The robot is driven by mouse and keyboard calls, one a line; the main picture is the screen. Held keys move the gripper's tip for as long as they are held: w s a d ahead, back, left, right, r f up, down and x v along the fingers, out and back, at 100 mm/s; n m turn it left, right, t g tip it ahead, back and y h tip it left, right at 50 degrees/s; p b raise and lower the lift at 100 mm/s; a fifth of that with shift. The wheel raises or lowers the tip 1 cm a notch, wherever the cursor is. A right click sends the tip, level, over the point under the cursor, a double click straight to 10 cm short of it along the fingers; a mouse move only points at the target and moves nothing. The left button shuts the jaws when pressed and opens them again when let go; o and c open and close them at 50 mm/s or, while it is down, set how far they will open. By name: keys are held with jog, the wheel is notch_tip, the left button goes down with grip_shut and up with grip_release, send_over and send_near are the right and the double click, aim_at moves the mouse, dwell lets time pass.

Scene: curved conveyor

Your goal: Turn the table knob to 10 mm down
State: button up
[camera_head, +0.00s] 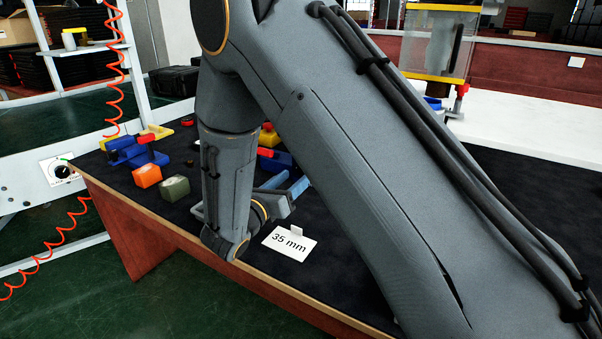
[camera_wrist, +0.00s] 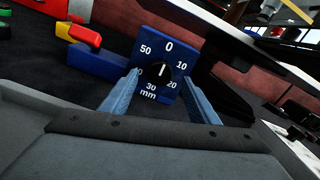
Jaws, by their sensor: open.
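The table knob (camera_wrist: 160,75) is black with a white pointer line, on a blue dial block (camera_wrist: 150,47) marked in mm. The pointer looks close to the 0 mark; its exact reading is too small to tell. My gripper (camera_wrist: 159,72) is open, its light-blue fingers on the left and right of the knob in the wrist view. I cannot tell whether they touch it. In the head view my gripper (camera_head: 285,186) is low over the table, beside a dark-blue block (camera_head: 274,161) that my arm partly hides.
A white card (camera_head: 289,242) reading "35 mm" stands near the table's front edge. An orange block (camera_head: 147,175) and a green block (camera_head: 175,188) lie left of my arm. Another black knob (camera_head: 62,171) is on a white frame at far left. A red-and-yellow piece (camera_wrist: 85,36) stands behind left.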

jog(key=shift+x, duration=2.1)
jog(key=shift+c, duration=0.3)
jog(key=c, duration=1)
jog(key=shift+m, duration=0.3)
jog(key=m+b, duration=0.3)
jog(key=m, duration=0.2)
jog(key=shift+f, duration=0.1)
jog(key=m+b, duration=0.4)
jog(key=m, duration=0.2)
jog(key=shift+s+d, duration=0.1)
